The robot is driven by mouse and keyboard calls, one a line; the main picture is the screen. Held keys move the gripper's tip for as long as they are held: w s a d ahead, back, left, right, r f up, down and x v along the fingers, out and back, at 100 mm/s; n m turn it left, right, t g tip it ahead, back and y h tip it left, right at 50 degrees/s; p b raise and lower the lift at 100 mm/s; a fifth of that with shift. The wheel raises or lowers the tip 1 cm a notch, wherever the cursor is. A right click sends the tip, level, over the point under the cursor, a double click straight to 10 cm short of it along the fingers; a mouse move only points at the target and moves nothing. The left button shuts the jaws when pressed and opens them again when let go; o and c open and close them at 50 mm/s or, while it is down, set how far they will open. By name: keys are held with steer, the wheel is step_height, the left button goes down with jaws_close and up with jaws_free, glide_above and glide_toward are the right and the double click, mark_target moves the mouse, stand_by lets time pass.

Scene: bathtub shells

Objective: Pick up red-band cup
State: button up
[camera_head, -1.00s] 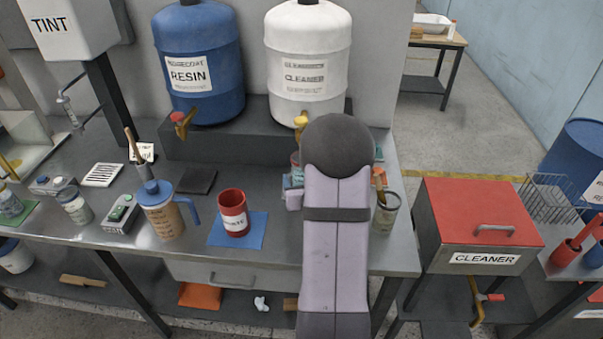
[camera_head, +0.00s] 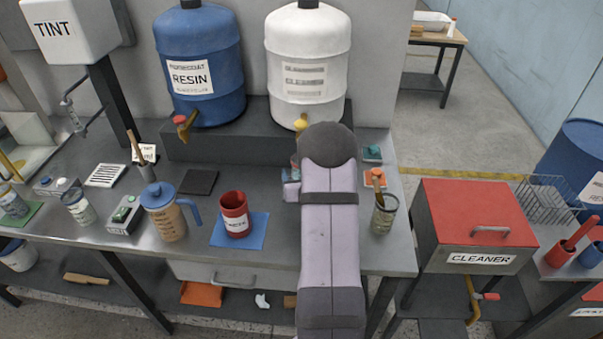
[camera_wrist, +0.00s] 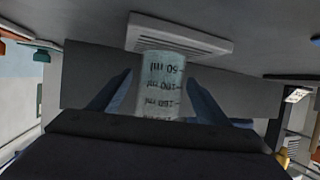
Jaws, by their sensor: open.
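A clear measuring cup (camera_wrist: 162,70) with dark ml marks stands between the fingers of my gripper (camera_wrist: 160,90) in the wrist view. The fingers are open, one on each side of the cup; I cannot tell whether they touch it. No red band shows on the visible part of this cup, and its lower part in the picture is hidden behind my gripper. In the head view, my arm hides most of this spot. Only a small part of my gripper (camera_head: 291,188) and a small reddish and teal patch show beside the arm there.
A white slotted block (camera_wrist: 185,35) is at the cup's end in the wrist view. In the head view, a red cup (camera_head: 235,212) on a blue mat and a jug (camera_head: 165,215) stand left. A tin with a brush (camera_head: 384,213) is close right of my arm.

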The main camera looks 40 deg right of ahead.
steer(key=shift+c, duration=0.3)
steer(key=c, duration=1.2)
steer(key=shift+o, duration=0.2)
steer(key=shift+r, duration=0.15)
steer(key=shift+r+p, duration=0.6)
steer(key=shift+r, duration=0.2)
step_height(320, 180, up, 2)
steer(key=shift+r+p, duration=0.25)
steer(key=shift+p, duration=0.5)
steer(key=s+a, duration=0.2)
steer(key=s, duration=0.2)
steer(key=s+a, duration=0.2)
steer(key=s, duration=0.1)
steer(key=s+a, duration=0.3)
steer(key=s, duration=0.1)
steer(key=shift+s+f, duration=0.25)
steer(key=shift+s, duration=0.05)
steer(key=p, duration=0.1)
steer(key=s+p, duration=0.1)
steer(key=shift+s+a+p, duration=0.3)
steer(key=shift+a+p, duration=0.1)
steer(key=shift+s+a+f+p, duration=0.1)
steer(key=shift+s+a+p, duration=0.25)
steer(key=shift+s+p, duration=0.35)
steer(key=shift+s+a+f+p, duration=0.1)
steer(key=shift+s+a+p, duration=0.3)
steer(key=shift+p, duration=0.5)
